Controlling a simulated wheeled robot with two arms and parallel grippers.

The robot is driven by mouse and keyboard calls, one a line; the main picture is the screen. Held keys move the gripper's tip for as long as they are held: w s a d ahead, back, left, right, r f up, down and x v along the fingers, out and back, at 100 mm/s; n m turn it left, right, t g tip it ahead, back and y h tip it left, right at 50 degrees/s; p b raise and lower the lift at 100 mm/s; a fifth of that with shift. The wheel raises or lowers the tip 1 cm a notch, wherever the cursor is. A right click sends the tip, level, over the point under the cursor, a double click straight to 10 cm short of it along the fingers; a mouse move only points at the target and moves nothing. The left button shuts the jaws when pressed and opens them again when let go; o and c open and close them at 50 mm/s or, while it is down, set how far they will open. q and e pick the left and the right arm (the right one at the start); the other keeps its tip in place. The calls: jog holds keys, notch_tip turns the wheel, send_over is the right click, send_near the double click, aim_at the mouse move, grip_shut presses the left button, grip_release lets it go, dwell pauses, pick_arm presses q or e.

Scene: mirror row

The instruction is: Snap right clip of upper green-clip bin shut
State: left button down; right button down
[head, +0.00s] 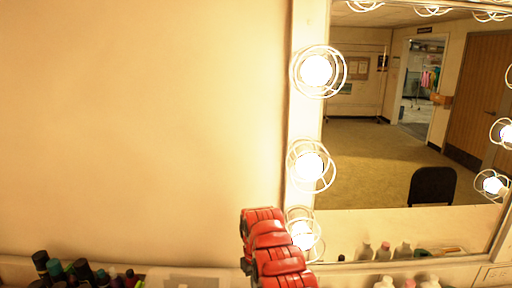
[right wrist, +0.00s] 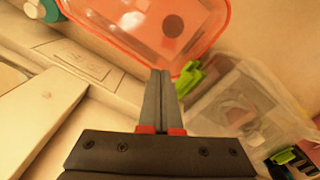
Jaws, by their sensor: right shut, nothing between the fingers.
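In the right wrist view my right gripper (right wrist: 160,75) is shut with nothing between its fingers. Its fingertips are close to the lower edge of an orange-rimmed clear bin or lid (right wrist: 205,35). A bright green clip (right wrist: 187,78) is just right of the fingertips, at the near corner of a clear bin (right wrist: 235,108). I cannot tell whether fingertips and clip touch. The clip looks angled out from the bin. Another green clip (right wrist: 285,156) shows at lower right.
In the head view a lit mirror (head: 385,160) stands at right, with bulbs in wire cages (head: 316,70) along its edge. Dark bottles (head: 55,268) stand at lower left. Pale bottles (head: 384,282) stand below the mirror. A teal-and-white item (right wrist: 42,10) is at upper left in the wrist view.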

jog(key=shift+f, duration=0.15)
dwell(0.3)
jog(key=shift+f+b, duration=1)
jog(key=shift+f, duration=0.55)
jog(key=r+p, duration=0.3)
jog(key=d+r+p, duration=0.1)
jog(key=r+p, duration=0.1)
jog(key=p, duration=0.1)
jog(key=shift+r, duration=0.4)
